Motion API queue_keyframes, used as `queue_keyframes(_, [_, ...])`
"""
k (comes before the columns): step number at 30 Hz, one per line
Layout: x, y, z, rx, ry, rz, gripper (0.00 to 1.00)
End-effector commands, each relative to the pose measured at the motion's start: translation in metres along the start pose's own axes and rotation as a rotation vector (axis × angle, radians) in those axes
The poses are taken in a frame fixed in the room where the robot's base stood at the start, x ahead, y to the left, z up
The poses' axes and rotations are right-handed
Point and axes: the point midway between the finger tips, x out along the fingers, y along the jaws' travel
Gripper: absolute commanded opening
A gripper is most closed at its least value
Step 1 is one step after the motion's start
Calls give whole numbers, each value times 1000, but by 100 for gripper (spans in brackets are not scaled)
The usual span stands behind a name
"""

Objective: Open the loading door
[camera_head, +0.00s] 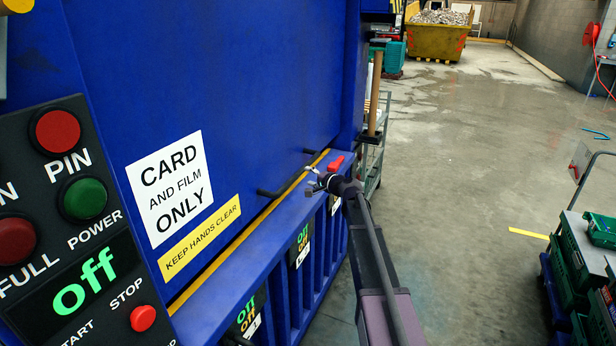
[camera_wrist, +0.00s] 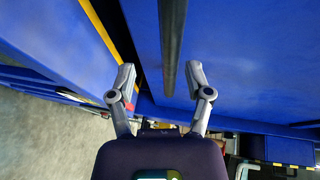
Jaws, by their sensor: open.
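The loading door (camera_head: 250,80) is the large blue panel of the machine, with a "CARD AND FILM ONLY" sign on it. It stands against the blue frame above a yellow edge strip. Two dark handles, a near one (camera_head: 272,191) and a far one (camera_head: 311,152), stick out near its lower edge. My gripper (camera_head: 315,180) is open and empty, just in front of that edge, close to a red part (camera_head: 336,163). In the wrist view my gripper (camera_wrist: 160,74) has its fingers spread, with a dark bar (camera_wrist: 171,45) between them in the picture; contact cannot be told.
A control panel (camera_head: 85,230) with buttons and a green "off" display is at the near left. A wooden-handled tool (camera_head: 374,92) and a trolley (camera_head: 383,130) stand beyond the machine. Green crates (camera_head: 572,260) are at the right. The concrete floor (camera_head: 470,150) between is clear.

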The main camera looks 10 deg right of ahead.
Motion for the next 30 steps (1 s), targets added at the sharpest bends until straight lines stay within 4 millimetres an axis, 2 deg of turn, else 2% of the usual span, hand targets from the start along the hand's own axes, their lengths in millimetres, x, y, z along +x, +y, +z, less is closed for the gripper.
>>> queue_keyframes(30, [-51,0,1,-1,0,0,65])
